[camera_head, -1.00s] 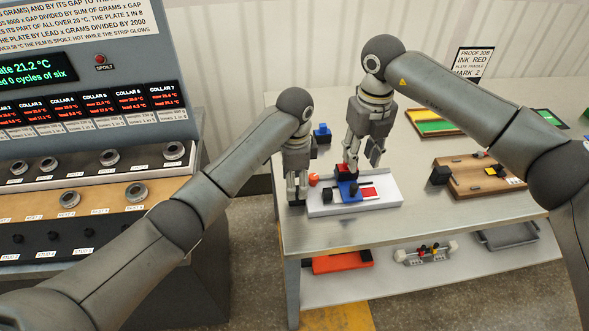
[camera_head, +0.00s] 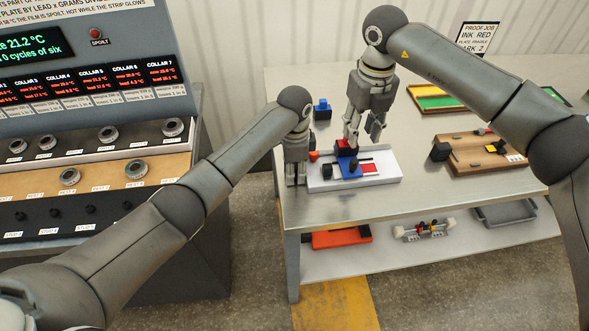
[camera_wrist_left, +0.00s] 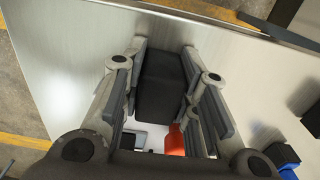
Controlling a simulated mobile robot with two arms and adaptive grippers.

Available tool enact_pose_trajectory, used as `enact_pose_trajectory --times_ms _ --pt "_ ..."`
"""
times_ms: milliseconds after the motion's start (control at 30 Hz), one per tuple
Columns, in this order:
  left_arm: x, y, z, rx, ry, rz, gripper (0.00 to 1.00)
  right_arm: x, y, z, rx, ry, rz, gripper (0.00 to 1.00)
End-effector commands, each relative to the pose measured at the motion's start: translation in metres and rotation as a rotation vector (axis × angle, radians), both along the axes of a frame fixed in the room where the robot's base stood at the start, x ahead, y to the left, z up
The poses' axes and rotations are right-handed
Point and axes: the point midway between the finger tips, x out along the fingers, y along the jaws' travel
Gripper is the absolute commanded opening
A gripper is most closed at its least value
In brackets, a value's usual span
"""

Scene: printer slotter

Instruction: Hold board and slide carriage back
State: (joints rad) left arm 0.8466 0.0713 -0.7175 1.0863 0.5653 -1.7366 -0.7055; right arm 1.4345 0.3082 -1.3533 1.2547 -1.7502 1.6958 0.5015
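The white board (camera_head: 388,178) lies near the table's left front corner. The blue carriage (camera_head: 347,165) sits on it, with a red block (camera_head: 343,145) on top and a red plate (camera_head: 370,170) to its right. My left gripper (camera_head: 296,180) is low at the board's left end. In the left wrist view its fingers (camera_wrist_left: 163,90) close on both sides of a black block (camera_wrist_left: 160,82). My right gripper (camera_head: 363,137) is over the carriage with fingers spread. One fingertip is at the red block; I cannot tell whether it touches.
An orange-red piece (camera_head: 314,155) is beside my left gripper. A wooden board (camera_head: 470,165) and a coloured tray (camera_head: 434,98) are to the right. Bare tabletop (camera_head: 420,145) lies between. The lower shelf (camera_head: 370,262) holds other parts.

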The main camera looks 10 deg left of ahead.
Motion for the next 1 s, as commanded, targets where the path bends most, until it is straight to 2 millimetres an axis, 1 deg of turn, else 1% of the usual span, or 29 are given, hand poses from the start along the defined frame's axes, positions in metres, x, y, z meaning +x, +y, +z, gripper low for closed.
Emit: enact_pose_trajectory --times_ms 33,133,167,233,367,433,500,567,700,800,900,1000 --pt "0.000 0.000 0.000 0.000 -0.001 0.000 0.15 0.000 0.000 0.000 0.000 0.000 0.000 0.36" --pt "0.000 0.000 0.000 0.000 -0.001 0.000 0.02 0.000 0.000 0.000 0.000 0.000 0.000 0.36" --pt "0.000 0.000 0.000 0.000 -0.001 0.000 0.00 0.000 0.000 0.000 0.000 0.000 0.000 0.36" --pt "0.000 0.000 0.000 -0.001 -0.001 0.000 0.00 0.000 0.000 0.000 0.000 0.000 0.000 0.34" --pt "0.000 0.000 0.000 -0.001 -0.001 0.000 0.00 -0.003 0.004 -0.005 0.017 0.010 0.008 0.18" --pt "0.000 0.000 0.000 -0.001 -0.001 0.000 0.00 -0.009 0.011 -0.013 0.054 0.027 0.022 0.09" --pt "0.000 0.000 0.000 -0.001 -0.001 0.000 0.00 -0.018 0.023 -0.025 0.115 0.054 0.043 0.00" --pt "0.000 0.000 0.000 -0.001 -0.001 0.000 0.00 -0.028 0.037 -0.036 0.188 0.083 0.065 0.00" --pt "0.000 0.000 0.001 -0.001 -0.001 0.000 0.00 -0.058 0.074 -0.060 0.401 0.152 0.106 0.00" --pt "0.001 0.000 0.001 -0.001 -0.001 0.000 0.00 -0.077 0.097 -0.070 0.557 0.188 0.114 0.00" --pt "0.001 0.000 0.001 -0.001 -0.001 0.001 0.00 -0.093 0.115 -0.075 0.710 0.214 0.105 0.00" --pt "0.001 0.000 0.001 -0.001 -0.001 0.001 0.00 -0.106 0.128 -0.077 0.858 0.228 0.079 0.00"
